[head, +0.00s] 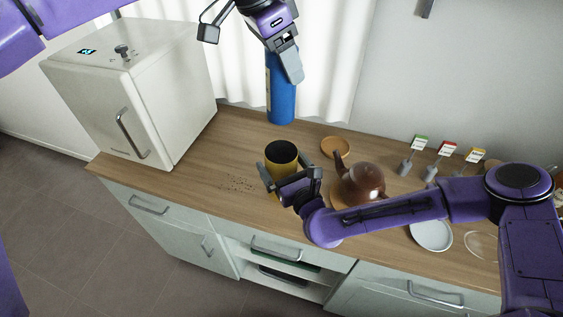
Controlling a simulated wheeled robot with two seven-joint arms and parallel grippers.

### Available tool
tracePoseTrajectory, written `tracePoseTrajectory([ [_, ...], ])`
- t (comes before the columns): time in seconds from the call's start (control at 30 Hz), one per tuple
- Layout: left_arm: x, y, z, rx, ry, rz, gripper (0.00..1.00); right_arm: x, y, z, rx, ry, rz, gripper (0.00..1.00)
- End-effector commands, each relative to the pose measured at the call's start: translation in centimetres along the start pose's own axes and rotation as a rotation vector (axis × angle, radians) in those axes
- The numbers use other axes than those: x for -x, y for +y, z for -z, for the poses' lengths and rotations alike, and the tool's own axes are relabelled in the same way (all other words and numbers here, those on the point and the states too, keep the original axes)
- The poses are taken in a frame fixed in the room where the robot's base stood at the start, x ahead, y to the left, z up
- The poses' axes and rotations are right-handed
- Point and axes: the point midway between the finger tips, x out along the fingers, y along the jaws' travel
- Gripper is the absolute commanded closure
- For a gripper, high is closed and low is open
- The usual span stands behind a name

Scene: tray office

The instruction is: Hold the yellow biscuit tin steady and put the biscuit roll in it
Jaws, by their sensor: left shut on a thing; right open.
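The yellow biscuit tin (273,163) stands upright on the wooden counter, with its dark open top facing up. My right gripper (290,178) is open at the tin, with a finger on either side of it; the gripper hides the tin's lower right part, and I cannot tell whether the fingers touch it. The biscuit roll (281,100) is a blue upright cylinder with a pale patch at its upper left. My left gripper (290,72) is shut on its upper part. The roll is behind the tin in the picture; I cannot tell whether its bottom touches the counter.
A brown teapot (363,183) stands close right of my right gripper. A small orange-brown saucer (335,146) lies behind it. A white appliance (140,85) stands at the left. Several labelled tags (445,150), a white plate (431,236) and crumbs (238,184) are on the counter (190,178).

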Motion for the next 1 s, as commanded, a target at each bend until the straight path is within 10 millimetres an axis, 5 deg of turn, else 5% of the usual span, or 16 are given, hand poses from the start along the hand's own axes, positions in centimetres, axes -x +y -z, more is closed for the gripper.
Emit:
tracePoseTrajectory([
  [0.33, 0.1, 0.0, 0.0, 0.0, 0.001, 0.001, 0.74, -0.6, 0.0, 0.0, 0.0, 0.002, 0.0, 0.0],
  [0.5, 0.1, 0.0, 0.0, 0.0, 0.001, 0.001, 0.74, -0.6, 0.0, 0.0, 0.0, 0.002, 0.0, 0.48],
  [1.0, -2.4, 0.0, -1.0, 0.001, 0.0, -0.001, 0.74, -0.6, 0.0, 0.0, 0.001, 0.002, 0.0, 0.48],
])
